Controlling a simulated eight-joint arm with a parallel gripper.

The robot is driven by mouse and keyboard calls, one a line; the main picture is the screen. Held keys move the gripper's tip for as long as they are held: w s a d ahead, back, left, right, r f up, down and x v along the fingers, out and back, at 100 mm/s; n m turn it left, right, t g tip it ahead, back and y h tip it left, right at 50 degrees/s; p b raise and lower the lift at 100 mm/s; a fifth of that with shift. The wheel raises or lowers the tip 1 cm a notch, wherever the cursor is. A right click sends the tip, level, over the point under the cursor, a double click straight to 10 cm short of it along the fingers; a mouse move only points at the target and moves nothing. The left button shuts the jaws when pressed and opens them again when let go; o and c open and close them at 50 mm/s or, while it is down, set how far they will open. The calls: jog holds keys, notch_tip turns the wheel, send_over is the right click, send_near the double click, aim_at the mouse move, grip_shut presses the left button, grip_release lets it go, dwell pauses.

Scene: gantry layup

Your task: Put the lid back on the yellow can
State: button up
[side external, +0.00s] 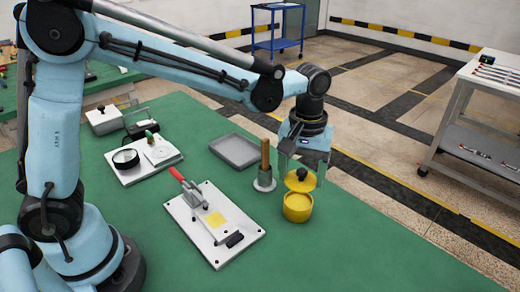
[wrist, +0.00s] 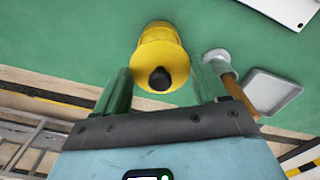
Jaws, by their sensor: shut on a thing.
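The yellow can (side external: 297,208) stands upright on the green table, right of the middle in the side view. Its round yellow lid (side external: 296,184) with a black knob (side external: 302,174) is right above the can's mouth. My gripper (side external: 303,180) points down with one finger on each side of the lid and is shut on it. In the wrist view the lid (wrist: 175,65) lies between my gripper's fingers (wrist: 161,80), with the can (wrist: 157,31) partly hidden behind it. Whether the lid touches the can's rim I cannot tell.
A wooden rod on a grey round base (side external: 264,184) stands close left of the can. A grey tray (side external: 236,150) lies behind it. A white plate with a red-handled clamp (side external: 215,225) is to the left. The table in front of the can is clear.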

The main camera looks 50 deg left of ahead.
jog(key=shift+f, duration=2.35)
jog(key=shift+f, duration=0.15)
dwell(0.5)
jog(key=o, duration=1.1)
jog(key=shift+r, duration=3.5)
jog(key=shift+c, duration=0.4)
grip_shut()
